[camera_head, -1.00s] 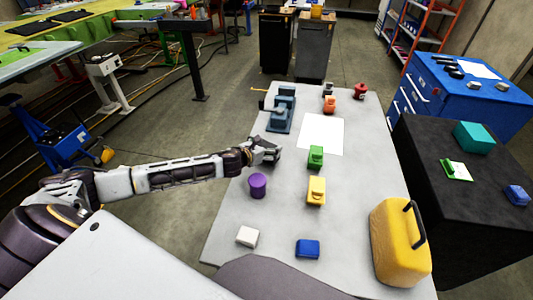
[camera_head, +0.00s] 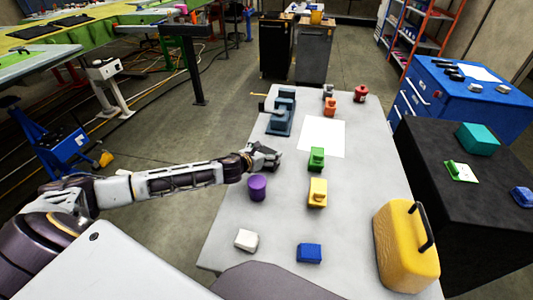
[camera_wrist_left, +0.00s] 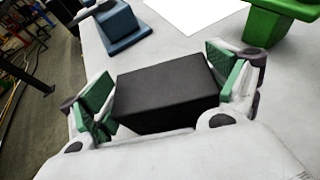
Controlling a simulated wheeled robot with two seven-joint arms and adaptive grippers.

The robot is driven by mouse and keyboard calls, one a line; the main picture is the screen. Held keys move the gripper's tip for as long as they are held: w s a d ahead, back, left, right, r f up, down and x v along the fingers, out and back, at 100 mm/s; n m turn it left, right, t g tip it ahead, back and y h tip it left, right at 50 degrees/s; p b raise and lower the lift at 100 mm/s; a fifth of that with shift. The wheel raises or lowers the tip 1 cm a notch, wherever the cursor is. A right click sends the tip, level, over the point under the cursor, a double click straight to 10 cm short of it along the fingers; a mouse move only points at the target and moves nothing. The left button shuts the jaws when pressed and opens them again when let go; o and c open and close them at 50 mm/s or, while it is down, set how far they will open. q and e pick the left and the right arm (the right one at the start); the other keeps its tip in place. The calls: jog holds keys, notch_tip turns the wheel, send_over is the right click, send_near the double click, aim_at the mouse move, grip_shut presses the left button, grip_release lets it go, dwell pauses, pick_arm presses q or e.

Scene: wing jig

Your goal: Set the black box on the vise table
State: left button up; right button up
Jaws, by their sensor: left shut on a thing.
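The black box (camera_wrist_left: 165,88) sits between the green-padded fingers of my left gripper (camera_wrist_left: 163,95) in the left wrist view. The gripper is shut on it. In the head view my left gripper (camera_head: 268,158) is over the left edge of the grey vise table (camera_head: 365,185), and the box is not clearly visible there. I cannot tell whether the box touches the tabletop. The blue vise (camera_head: 281,115) stands on the table beyond the gripper. My right gripper is not in view.
A purple cylinder (camera_head: 257,188) stands just nearer than the gripper. Green (camera_head: 316,158) and yellow (camera_head: 317,193) objects stand to its right, near a white sheet (camera_head: 322,136). White (camera_head: 246,240) and blue (camera_head: 309,253) blocks and a yellow case (camera_head: 405,245) are nearer.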

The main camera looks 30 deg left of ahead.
pick_arm(q)
jog(key=shift+f, duration=0.1)
jog(key=o, duration=0.9)
jog(key=v, duration=1.2)
dwell(0.4)
dwell(0.5)
